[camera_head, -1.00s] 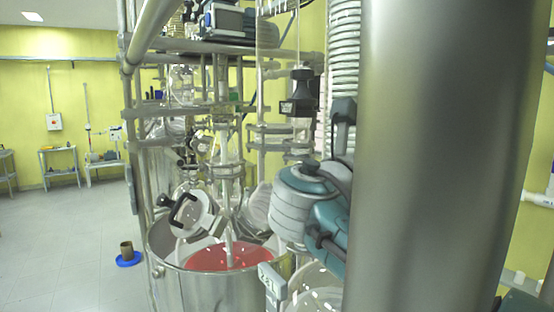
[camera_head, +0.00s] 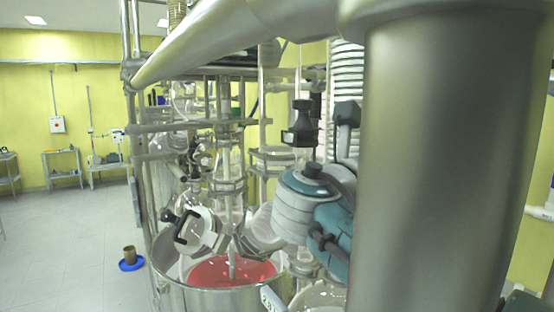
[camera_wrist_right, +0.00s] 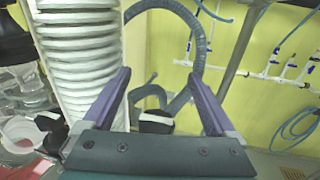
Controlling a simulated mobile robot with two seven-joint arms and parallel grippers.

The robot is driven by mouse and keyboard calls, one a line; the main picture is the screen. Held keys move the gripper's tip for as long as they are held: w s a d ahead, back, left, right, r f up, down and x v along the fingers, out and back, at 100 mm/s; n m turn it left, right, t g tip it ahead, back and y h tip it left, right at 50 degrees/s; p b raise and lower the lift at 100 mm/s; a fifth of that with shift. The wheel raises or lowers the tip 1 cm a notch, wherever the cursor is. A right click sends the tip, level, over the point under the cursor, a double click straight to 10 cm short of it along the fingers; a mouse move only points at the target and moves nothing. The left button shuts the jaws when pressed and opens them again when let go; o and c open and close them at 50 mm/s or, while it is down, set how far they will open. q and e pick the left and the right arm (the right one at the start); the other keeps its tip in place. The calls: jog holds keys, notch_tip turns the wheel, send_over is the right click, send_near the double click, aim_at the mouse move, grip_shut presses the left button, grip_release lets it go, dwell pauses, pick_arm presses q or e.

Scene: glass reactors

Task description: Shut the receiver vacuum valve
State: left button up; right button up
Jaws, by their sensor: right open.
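In the right wrist view my right gripper (camera_wrist_right: 155,75) is open, its two purple-grey fingers apart. A black and whitish fitting (camera_wrist_right: 155,122) shows between the fingers, at the gripper's palm edge, with dark hose parts behind it. It may be the receiver vacuum valve, but I cannot tell for sure, nor whether the fingers touch it. In the head view a black fitting (camera_head: 347,114) sits by a white ribbed hose (camera_head: 347,60), and another black knobbed fitting (camera_head: 302,125) stands left of it. My right gripper's fingers cannot be made out there. My left gripper is not in view.
A thick metal post (camera_head: 440,170) hides the right of the head view. A steel vessel (camera_head: 215,300) with red liquid (camera_head: 225,272) stands lower middle. In the wrist view the ribbed hose (camera_wrist_right: 85,60) is close left; wall pipes (camera_wrist_right: 285,70) are at right.

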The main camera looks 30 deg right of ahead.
pick_arm(q)
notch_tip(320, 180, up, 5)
jog(key=p, duration=0.3)
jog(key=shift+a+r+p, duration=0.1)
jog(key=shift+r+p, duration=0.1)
jog(key=shift+p, duration=0.2)
pick_arm(e)
notch_tip(320, 180, up, 14)
jog(key=shift+f, duration=0.15)
